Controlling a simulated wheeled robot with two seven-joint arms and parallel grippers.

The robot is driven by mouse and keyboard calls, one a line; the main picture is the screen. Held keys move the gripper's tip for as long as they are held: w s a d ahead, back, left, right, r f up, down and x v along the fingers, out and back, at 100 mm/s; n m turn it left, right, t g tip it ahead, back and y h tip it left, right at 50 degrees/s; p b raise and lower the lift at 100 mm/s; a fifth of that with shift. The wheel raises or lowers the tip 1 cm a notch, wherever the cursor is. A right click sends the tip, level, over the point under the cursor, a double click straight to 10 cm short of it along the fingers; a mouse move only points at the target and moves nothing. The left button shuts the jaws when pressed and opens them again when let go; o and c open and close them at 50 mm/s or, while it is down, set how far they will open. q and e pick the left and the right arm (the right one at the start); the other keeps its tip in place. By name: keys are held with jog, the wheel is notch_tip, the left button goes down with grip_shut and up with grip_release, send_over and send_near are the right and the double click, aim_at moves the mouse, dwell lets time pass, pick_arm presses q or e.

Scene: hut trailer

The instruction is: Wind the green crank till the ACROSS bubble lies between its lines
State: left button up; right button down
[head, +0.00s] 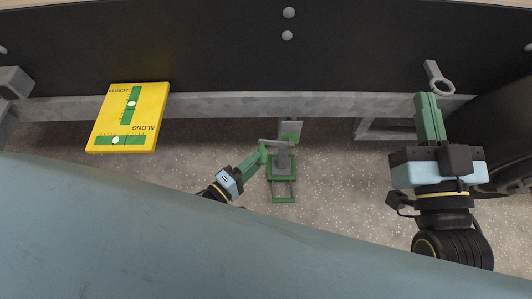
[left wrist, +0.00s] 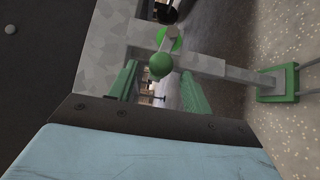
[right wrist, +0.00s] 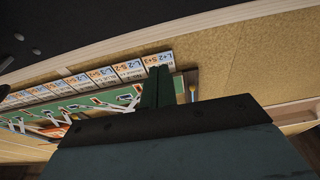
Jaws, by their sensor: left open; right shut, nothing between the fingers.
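The ALONG vial (head: 133,140) lies below. The crank (head: 275,142) sits atop a green and grey jack, its round green knob (left wrist: 160,65) showing in the left wrist view. My left gripper (head: 259,156) is open at the crank, the knob appearing between its fingers; contact is unclear. My right gripper (head: 428,98) is shut and empty at the right.
The jack's green frame (head: 283,199) stands over speckled ground, below a grey beam (head: 220,107). A grey ring bracket (head: 440,84) sits near my right gripper, with a dark wheel (head: 500,145) beyond. The right wrist view shows a board with several labelled cards (right wrist: 100,77).

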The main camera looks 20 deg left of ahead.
aim_at(266, 153)
pick_arm(q)
jog(key=b+x, duration=0.1)
jog(key=x, duration=0.3)
jog(key=shift+w+d, duration=0.1)
jog(key=shift+w, duration=0.05)
jog(key=shift+w+d+b, duration=0.3)
jog(key=shift+w+b, duration=0.05)
jog(key=shift+w, duration=0.25)
pick_arm(e)
jog(key=shift+s+r+t+y, duration=0.15)
jog(key=shift+s+r+t, duration=0.2)
jog(key=shift+r+t, duration=0.35)
jog(key=shift+s+r+t+y, duration=0.2)
jog(key=shift+s+r+t, duration=0.1)
jog(key=shift+r+t, duration=0.35)
jog(key=shift+s+r+t+y, duration=0.15)
jog(key=shift+s+r+t, duration=0.2)
jog(key=shift+r+t, duration=0.3)
pick_arm(q)
jog(key=shift+c, duration=0.2)
pick_arm(e)
jog(key=shift+r, duration=0.1)
pick_arm(q)
grip_shut()
